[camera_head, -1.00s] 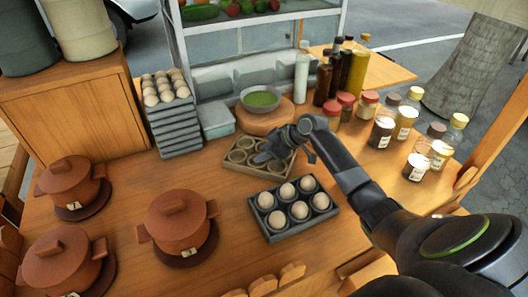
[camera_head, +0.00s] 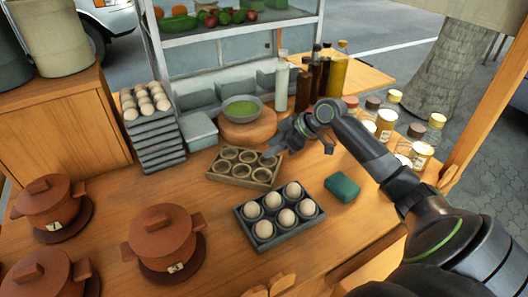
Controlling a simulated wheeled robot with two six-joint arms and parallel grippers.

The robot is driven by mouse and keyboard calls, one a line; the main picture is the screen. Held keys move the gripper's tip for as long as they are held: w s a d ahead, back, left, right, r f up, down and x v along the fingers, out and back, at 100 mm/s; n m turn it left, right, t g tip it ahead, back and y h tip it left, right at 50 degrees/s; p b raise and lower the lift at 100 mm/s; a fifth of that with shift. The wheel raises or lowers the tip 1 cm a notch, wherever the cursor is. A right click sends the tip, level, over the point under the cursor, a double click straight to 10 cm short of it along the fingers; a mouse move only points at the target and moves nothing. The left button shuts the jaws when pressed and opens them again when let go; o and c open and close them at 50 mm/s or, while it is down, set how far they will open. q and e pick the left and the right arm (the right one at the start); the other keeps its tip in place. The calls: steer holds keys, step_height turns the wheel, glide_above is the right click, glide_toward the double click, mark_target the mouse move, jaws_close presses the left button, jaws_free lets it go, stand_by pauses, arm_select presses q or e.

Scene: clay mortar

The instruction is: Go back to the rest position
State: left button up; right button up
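My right gripper (camera_head: 297,148) is at the end of the dark arm that comes in from the right. Its fingers look spread and nothing shows between them. It appears in front of the right back corner of a brown tray with round empty cups (camera_head: 213,176); I cannot tell its height above it. My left gripper is not in view.
A dark tray of eggs (camera_head: 285,238), a teal block (camera_head: 342,187) and lidded brown pots (camera_head: 163,240) stand on the wooden table. A green bowl (camera_head: 241,108), bottles (camera_head: 318,78) and jars (camera_head: 386,124) stand behind. An egg stack (camera_head: 157,140) is at left.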

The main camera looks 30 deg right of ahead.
steer(key=shift+s+d+r, duration=0.2)
steer(key=shift+s+r, duration=0.05)
steer(key=shift+r, duration=0.1)
stand_by(0.3)
